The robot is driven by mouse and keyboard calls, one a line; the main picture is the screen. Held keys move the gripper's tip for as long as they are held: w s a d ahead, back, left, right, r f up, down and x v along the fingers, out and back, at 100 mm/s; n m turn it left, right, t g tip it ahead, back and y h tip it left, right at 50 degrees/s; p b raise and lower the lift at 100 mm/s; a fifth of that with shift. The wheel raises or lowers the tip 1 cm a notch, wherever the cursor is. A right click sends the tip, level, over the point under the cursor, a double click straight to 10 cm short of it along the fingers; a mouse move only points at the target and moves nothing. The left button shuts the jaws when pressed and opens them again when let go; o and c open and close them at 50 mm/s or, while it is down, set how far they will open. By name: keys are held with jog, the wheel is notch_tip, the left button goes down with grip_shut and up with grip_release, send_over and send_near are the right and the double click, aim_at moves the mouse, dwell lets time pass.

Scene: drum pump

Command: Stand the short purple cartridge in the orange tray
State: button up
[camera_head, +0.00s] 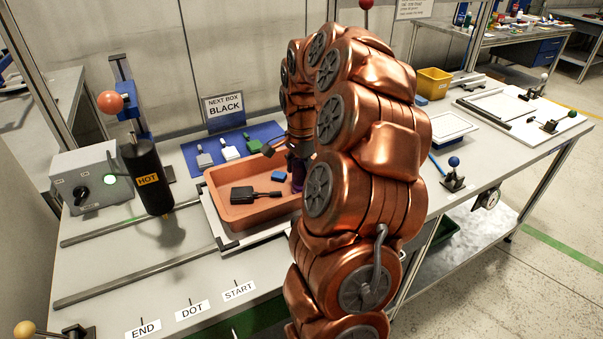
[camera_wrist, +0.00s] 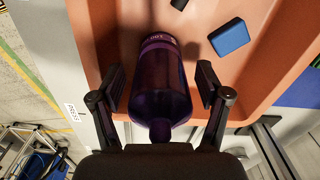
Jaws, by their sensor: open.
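The short purple cartridge (camera_wrist: 160,85) is between my two fingers in the wrist view, its narrow tip toward my palm and its labelled end toward the orange tray (camera_wrist: 88,35). A gap shows on each side of it. It looks roughly upright at the tray's edge region; whether its base touches the floor is hard to tell. In the head view, only a sliver of the cartridge (camera_head: 297,178) shows at the right end of the orange tray (camera_head: 232,222), behind my arm. My gripper (camera_wrist: 160,88) is open, also partly seen in the head view (camera_head: 290,155).
In the tray lie a black tool-like piece (camera_head: 254,194) and a blue block (camera_head: 278,176). Grey, white and green pieces sit on a blue mat (camera_head: 195,146) behind it. A black "HOT" cylinder (camera_head: 148,180) stands left. The front bench between the rails is clear.

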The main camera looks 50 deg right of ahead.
notch_tip(320, 180, up, 12)
jog(key=shift+r+b, duration=0.2)
jog(key=shift+b, duration=0.6)
jog(key=s+a+f+n, duration=0.1)
jog(key=s+a+n, duration=0.1)
jog(key=a+n, duration=0.35)
jog(key=s+a+f+n, duration=0.1)
jog(key=s+a+n, duration=0.1)
jog(key=a, duration=0.7)
jog(key=s+a+f+n, duration=0.1)
jog(key=s+a+n, duration=0.1)
jog(key=a+n, duration=0.35)
jog(key=s+a+f+n+g, duration=0.1)
jog(key=s+a+f+n, duration=0.2)
jog(key=s+a, duration=0.3)
jog(key=s+a+f+n, duration=0.4)
jog(key=s+a+f, duration=0.1)
jog(key=s, duration=0.5)
jog(key=shift+s+a+f+g, duration=0.3)
jog(key=shift+a+f+g, duration=0.1)
jog(key=shift+f, duration=0.05)
